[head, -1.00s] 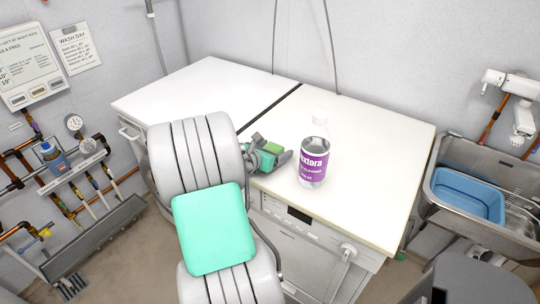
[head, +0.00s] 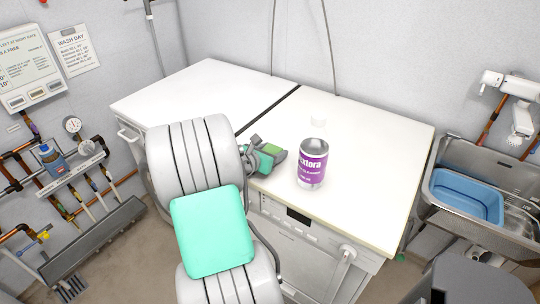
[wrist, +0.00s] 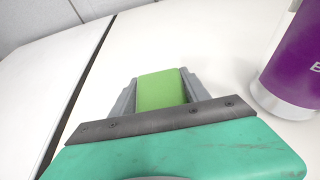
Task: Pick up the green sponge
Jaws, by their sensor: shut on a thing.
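The green sponge (wrist: 161,89) is between the two grey fingers of my gripper (wrist: 160,92) in the wrist view. The fingers touch it on both sides, and its near end is hidden behind the gripper's dark plate. In the head view the sponge (head: 273,150) shows as a small green patch at my gripper (head: 275,154), over the white top near the front edge, left of the bottle. I cannot tell whether it is clear of the surface.
A bottle with a purple label (head: 312,165) stands close to the right of my gripper and also shows in the wrist view (wrist: 296,62). The white worktop (head: 375,150) is clear behind and to the right. A sink with a blue basin (head: 466,196) is at the far right.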

